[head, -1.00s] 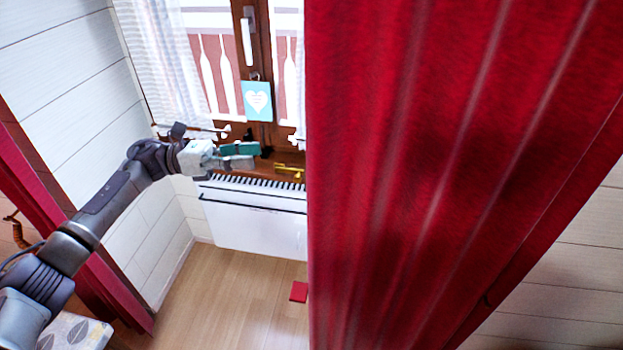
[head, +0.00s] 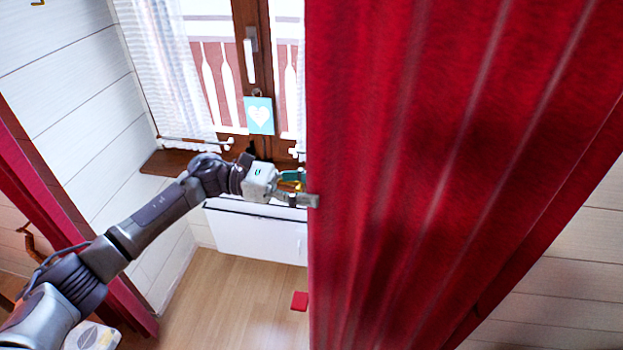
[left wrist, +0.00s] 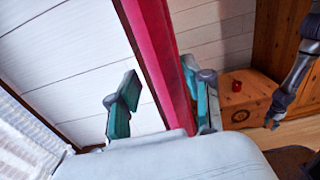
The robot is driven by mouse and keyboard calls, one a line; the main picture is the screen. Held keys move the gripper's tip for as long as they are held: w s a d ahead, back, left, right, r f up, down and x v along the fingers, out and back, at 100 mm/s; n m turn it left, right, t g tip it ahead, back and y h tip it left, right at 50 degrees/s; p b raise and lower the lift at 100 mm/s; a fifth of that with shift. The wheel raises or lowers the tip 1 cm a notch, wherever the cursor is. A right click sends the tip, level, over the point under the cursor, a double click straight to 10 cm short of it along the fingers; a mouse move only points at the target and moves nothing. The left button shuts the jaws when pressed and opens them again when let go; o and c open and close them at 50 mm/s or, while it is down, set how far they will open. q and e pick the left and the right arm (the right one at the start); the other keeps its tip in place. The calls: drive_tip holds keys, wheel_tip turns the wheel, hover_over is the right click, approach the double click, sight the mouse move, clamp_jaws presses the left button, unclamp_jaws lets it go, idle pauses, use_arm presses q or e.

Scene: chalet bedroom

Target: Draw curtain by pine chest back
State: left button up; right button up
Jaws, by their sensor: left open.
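A large red curtain (head: 430,170) hangs across the right half of the head view. Its left edge hangs straight beside the window. My left gripper (head: 303,188) is open at that edge, and its lower fingertip overlaps the red cloth. In the left wrist view the curtain's edge (left wrist: 165,60) shows as a narrow red strip between the open fingers of my left gripper (left wrist: 160,100); I cannot tell if they touch it. A pine chest (left wrist: 245,105) with a dark round emblem stands beyond the curtain. My right arm hangs near it, its gripper (left wrist: 272,122) small and unclear.
A window with white sheers (head: 170,70) and a blue heart sign (head: 259,115) is behind my left arm. A white radiator (head: 260,235) stands below the sill. Another red curtain (head: 60,210) hangs at the left. A red item (head: 299,301) lies on the wooden floor.

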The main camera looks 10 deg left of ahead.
use_arm(q)
drive_tip(key=shift+d, duration=0.25)
clamp_jaws()
drive_tip(key=shift+f, duration=0.1)
